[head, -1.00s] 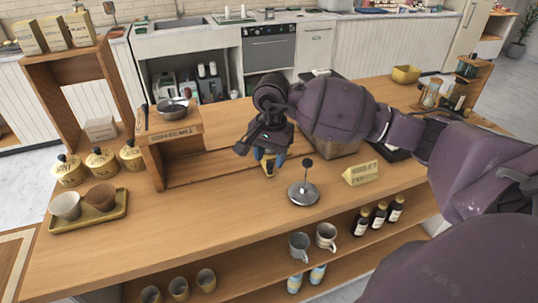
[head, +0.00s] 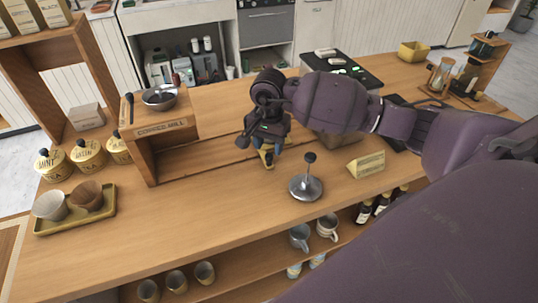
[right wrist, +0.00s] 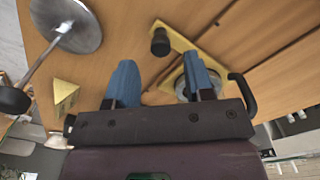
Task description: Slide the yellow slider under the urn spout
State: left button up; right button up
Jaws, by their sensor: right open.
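The yellow slider (head: 268,163) is on the wooden cart top in the head view, mostly hidden by my right gripper (head: 266,150). In the right wrist view the yellow slider (right wrist: 182,41) is a flat yellow piece with a black knob (right wrist: 160,42), beyond the fingertips. A round metal part by it is partly hidden behind one blue finger. My right gripper (right wrist: 160,75) is open, with nothing seen between its fingers. I cannot make out the urn or its spout. My left gripper is not in view.
A round metal stand with a black-topped post (head: 306,187) and a yellow sign (head: 366,165) are right of the gripper. A wooden stand with a bowl (head: 160,97) is to the left. A tray with two cups (head: 108,212) lies farther left. The front middle is clear.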

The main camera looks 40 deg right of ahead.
aim_at(269, 155)
jog(key=shift+f, duration=2.4)
jog(key=shift+c, duration=0.3)
grip_shut()
